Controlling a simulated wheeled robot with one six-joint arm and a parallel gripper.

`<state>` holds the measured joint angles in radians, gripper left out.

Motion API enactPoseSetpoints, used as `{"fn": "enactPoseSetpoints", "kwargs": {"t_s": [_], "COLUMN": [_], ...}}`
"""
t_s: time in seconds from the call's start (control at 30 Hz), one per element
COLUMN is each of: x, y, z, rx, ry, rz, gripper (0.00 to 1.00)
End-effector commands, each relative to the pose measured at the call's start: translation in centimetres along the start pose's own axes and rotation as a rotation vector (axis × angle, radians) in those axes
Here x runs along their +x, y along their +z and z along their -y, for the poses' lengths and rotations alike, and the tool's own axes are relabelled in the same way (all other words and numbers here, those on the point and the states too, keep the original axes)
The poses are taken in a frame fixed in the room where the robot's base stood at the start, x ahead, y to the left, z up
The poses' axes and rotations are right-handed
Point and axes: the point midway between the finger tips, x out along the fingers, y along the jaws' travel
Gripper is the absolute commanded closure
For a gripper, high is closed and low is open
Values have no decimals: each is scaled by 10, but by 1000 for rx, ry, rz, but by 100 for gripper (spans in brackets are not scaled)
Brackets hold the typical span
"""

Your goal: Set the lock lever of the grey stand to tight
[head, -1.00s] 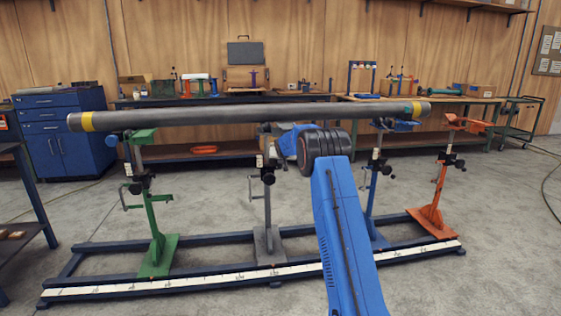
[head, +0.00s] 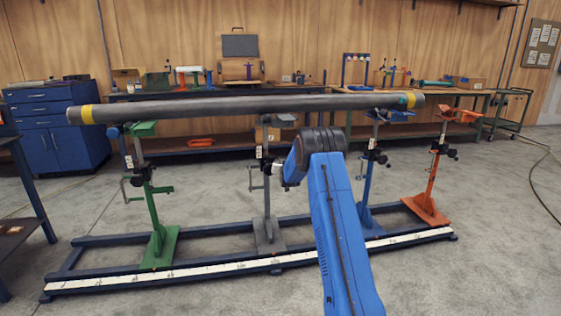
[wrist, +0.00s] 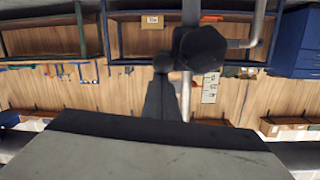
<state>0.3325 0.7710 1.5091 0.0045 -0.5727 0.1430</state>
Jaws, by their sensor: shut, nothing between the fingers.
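The grey stand (head: 267,205) stands upright on the blue base frame, second from the left, under the long pipe (head: 240,106). Its black lock collar (wrist: 200,48) shows close up in the wrist view, which looks upside down. What looks like the lock lever ends in a small black ball (wrist: 163,62) to the left of the collar. My gripper (wrist: 163,80) is shut and empty, its dark tip close to this ball; I cannot tell if they touch. In the head view my wrist is just right of the grey stand and the fingers are mostly hidden.
A green stand (head: 155,215) is at left; a blue stand (head: 370,180) and an orange stand (head: 432,180) are at right. A crank handle (wrist: 255,25) sticks out beside the grey stand's post. A long rail (head: 200,276) runs along the floor in front.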

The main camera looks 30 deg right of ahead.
Motion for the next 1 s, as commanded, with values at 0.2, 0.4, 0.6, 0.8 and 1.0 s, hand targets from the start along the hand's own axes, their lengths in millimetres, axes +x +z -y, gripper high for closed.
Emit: {"fn": "enactPoseSetpoints", "kwargs": {"t_s": [0.2, 0.4, 0.6, 0.8, 1.0], "x": [0, 3, 7, 12, 16], "y": [26, 46, 62, 75, 85], "z": [-4, -7, -9, -11, -12], "rx": [8, 16, 18, 18, 18], "ry": [-22, -43, -50, -49, -49], "rz": [-134, -272, -314, -313, -309], "gripper": [100, 100, 100, 100, 100]}}
